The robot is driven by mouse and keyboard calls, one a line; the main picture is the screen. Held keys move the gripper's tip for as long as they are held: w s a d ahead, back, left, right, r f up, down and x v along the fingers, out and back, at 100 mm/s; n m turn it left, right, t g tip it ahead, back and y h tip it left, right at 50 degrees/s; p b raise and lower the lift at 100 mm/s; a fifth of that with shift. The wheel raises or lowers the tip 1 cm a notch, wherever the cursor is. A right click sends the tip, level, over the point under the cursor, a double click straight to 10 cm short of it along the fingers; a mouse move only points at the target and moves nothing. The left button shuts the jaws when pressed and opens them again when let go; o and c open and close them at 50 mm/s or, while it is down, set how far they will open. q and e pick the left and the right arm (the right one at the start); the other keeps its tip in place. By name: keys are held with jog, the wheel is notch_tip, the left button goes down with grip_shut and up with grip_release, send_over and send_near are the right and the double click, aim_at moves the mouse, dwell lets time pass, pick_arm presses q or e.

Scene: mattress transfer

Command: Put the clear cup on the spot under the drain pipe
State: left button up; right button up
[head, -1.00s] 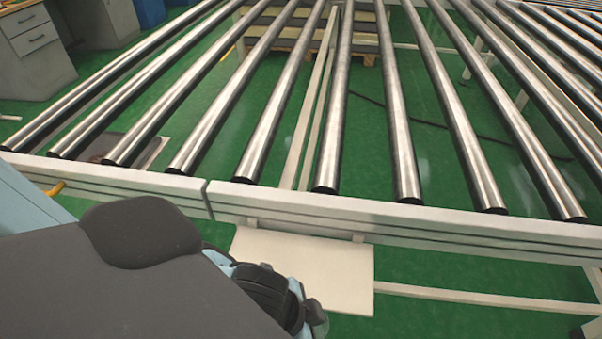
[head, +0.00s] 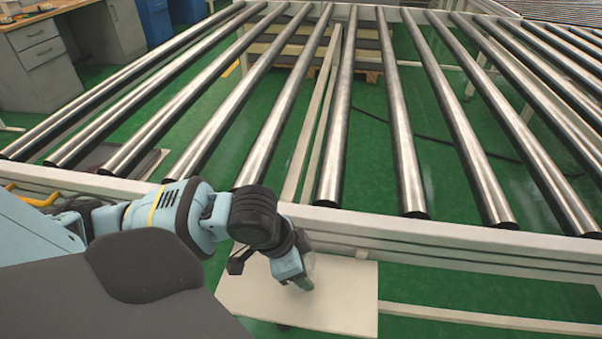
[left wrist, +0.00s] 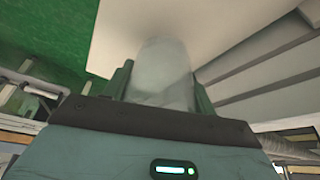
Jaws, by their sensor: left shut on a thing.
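The clear cup (left wrist: 163,70) is between the two fingers of my left gripper (left wrist: 160,85) in the left wrist view. My left gripper is shut on its sides. In the head view my left gripper (head: 303,274) is over the pale board beside the conveyor's front rail, with the cup (head: 309,262) small and faint at its end. I cannot make out the drain pipe or a marked spot with certainty. My right gripper is out of view.
A roller conveyor (head: 345,130) with a white front rail (head: 430,235) spans the view. The flat pale board (head: 350,295) lies low in front of it. A desk with drawers (head: 45,60) stands far left. Green floor (head: 420,320) shows around the board.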

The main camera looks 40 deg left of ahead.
pick_arm(q)
jog(key=shift+f+b, duration=0.55)
jog(key=shift+f, duration=1.3)
jog(key=o, duration=1)
jog(key=shift+f, duration=0.1)
jog(key=shift+r, duration=0.25)
jog(key=shift+p+v, duration=1.45)
jog(key=shift+v, duration=4.5)
